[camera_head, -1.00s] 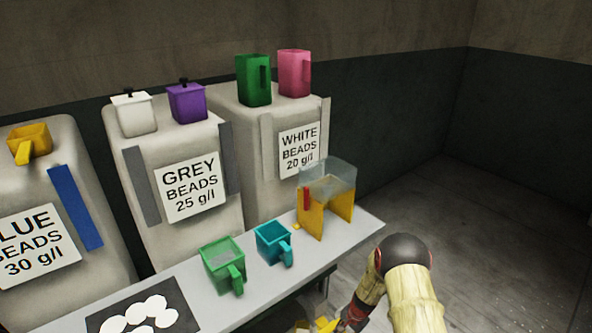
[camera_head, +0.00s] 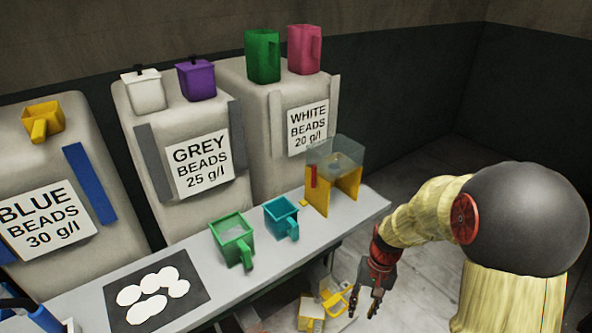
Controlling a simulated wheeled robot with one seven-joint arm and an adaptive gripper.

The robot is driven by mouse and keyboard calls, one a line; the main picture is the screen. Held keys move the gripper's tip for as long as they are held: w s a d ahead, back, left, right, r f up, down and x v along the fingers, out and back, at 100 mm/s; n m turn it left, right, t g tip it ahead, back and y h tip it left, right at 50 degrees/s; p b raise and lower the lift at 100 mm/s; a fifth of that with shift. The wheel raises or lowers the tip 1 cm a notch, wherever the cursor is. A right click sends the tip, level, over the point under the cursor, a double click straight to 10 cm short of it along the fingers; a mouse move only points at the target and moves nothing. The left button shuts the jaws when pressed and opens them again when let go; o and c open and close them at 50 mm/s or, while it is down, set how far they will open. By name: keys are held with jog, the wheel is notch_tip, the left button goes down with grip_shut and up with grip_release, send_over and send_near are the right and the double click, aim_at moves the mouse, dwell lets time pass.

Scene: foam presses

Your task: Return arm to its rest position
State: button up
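My arm rises at the right of the view, bent at a large dark joint, with its forearm reaching left and its wrist pointing down. My gripper (camera_head: 366,308) hangs in front of the bench (camera_head: 335,232), at the lower right. Its dark fingers are apart, with nothing visible between them. A yellow jug (camera_head: 335,299) shows just left of the fingers, lower down; I cannot tell the exact gap between them.
On the bench are a green jug (camera_head: 233,240), a teal jug (camera_head: 281,218), a yellow stand with a clear hopper (camera_head: 333,178) and a dark mat (camera_head: 193,272) with white discs. Bead containers stand behind. Floor right of the bench looks clear.

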jog(key=s+r+n+t+p, duration=0.1)
jog(key=s+r, duration=0.4)
jog(key=r, duration=0.5)
jog(key=s+r+n+t+h+p, duration=0.1)
jog(key=s+r, duration=0.4)
jog(key=r, duration=0.6)
jog(key=s+r+t+p, duration=0.2)
jog(key=s+r+t, duration=0.3)
jog(key=r, duration=0.6)
jog(key=shift+s+d+n+h+p, duration=0.15)
jog(key=shift+s+n+h+p, duration=0.15)
jog(key=shift+s+n+p, duration=0.15)
jog(key=shift+f, duration=0.1)
